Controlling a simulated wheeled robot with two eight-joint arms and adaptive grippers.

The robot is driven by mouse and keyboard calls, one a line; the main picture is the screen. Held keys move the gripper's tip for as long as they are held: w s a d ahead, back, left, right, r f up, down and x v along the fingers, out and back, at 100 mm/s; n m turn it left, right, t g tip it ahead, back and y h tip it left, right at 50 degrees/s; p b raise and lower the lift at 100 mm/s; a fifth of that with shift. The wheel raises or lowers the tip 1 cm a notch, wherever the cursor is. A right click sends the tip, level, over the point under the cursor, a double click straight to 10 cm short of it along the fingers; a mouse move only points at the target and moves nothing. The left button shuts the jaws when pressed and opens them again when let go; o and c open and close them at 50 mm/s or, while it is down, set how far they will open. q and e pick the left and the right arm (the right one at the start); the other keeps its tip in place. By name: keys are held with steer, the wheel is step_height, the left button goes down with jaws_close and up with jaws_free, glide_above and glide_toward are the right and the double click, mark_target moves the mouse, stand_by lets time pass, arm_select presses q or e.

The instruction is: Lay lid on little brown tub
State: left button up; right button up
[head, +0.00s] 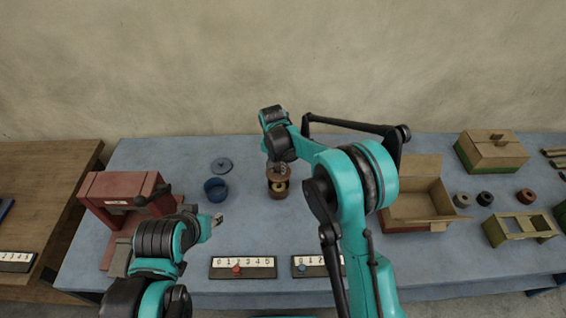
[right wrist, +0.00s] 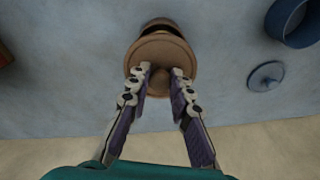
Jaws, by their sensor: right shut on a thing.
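The little brown tub (head: 278,194) stands on the blue table near the middle, with something pale showing at its opening. My right gripper (head: 278,165) is above it, shut on the brown lid (head: 271,173). In the right wrist view the lid (right wrist: 162,52) is a round disc, with my right fingertips (right wrist: 161,73) closed on its knob. The tub (right wrist: 160,24) shows partly behind the lid there, with a dark gap between them. The lid is over the tub but appears apart from it. My left gripper (head: 216,220) is at the left, its jaw opening unclear.
A blue tub (head: 215,193) and its separate blue lid (head: 222,165) are left of the brown tub. A red cabinet (head: 117,190) stands farther left. Two number strips (head: 243,268) lie in front. An open cardboard-coloured box (head: 412,212) is at the right.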

mark_target(278, 173)
steer(key=shift+f+b, duration=1.75)
steer(key=shift+f, duration=1.15)
steer(key=shift+f+b, duration=0.4)
steer(key=shift+b, duration=0.35)
stand_by(0.4)
steer(key=o, duration=1.5)
steer(key=shift+r, duration=0.1)
steer(key=shift+r+p, duration=2.05)
steer(key=shift+r, duration=1.4)
